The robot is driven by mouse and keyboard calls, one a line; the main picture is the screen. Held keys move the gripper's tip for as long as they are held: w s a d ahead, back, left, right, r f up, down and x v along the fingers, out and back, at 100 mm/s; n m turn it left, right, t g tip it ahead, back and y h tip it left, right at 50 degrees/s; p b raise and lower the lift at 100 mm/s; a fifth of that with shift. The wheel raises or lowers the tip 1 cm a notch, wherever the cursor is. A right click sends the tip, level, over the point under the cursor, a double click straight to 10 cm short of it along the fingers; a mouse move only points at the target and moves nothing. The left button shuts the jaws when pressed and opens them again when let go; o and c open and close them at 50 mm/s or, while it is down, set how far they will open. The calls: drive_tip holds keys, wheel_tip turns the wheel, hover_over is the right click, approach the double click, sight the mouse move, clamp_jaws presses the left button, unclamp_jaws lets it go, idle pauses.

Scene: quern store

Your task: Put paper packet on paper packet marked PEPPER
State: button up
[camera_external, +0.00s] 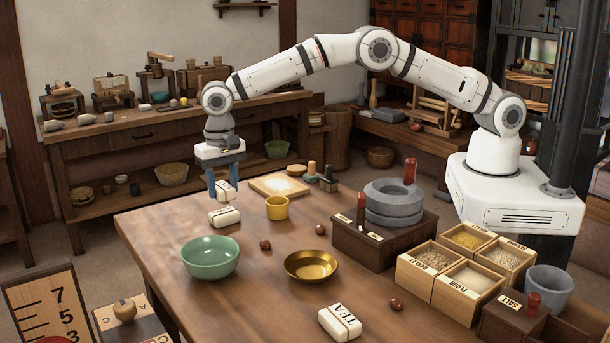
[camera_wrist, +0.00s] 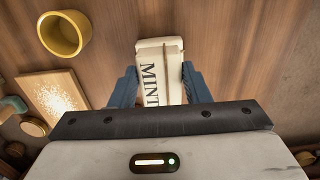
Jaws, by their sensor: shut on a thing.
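My gripper (camera_external: 224,194) is shut on a white paper packet (camera_external: 229,190). In the wrist view the packet between the fingers reads MINT (camera_wrist: 156,80). A second white paper packet (camera_external: 224,217) lies on the table near its far left edge, just below the held one. A small gap seems to show between the two. Its lettering is too small to read in the external view, and I cannot make it out separately in the wrist view. A third packet, marked TEA (camera_external: 340,323), lies at the table's front.
A yellow cup (camera_external: 277,208), a green bowl (camera_external: 210,258) and a brass bowl (camera_external: 311,265) stand near the packets. A pale board (camera_external: 280,186) lies behind. A quern (camera_external: 393,203) and grain boxes (camera_external: 432,268) fill the right side.

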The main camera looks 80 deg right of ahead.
sight(223, 187)
drive_tip(key=shift+f, duration=1.9)
drive_tip(key=shift+f, duration=0.2)
drive_tip(key=o, duration=0.9)
drive_tip(key=shift+o, duration=0.2)
drive_tip(key=shift+r, duration=0.1)
wheel_tip(223, 187, up, 12)
drive_tip(key=shift+r+b, duration=0.2)
drive_tip(key=shift+b, duration=0.1)
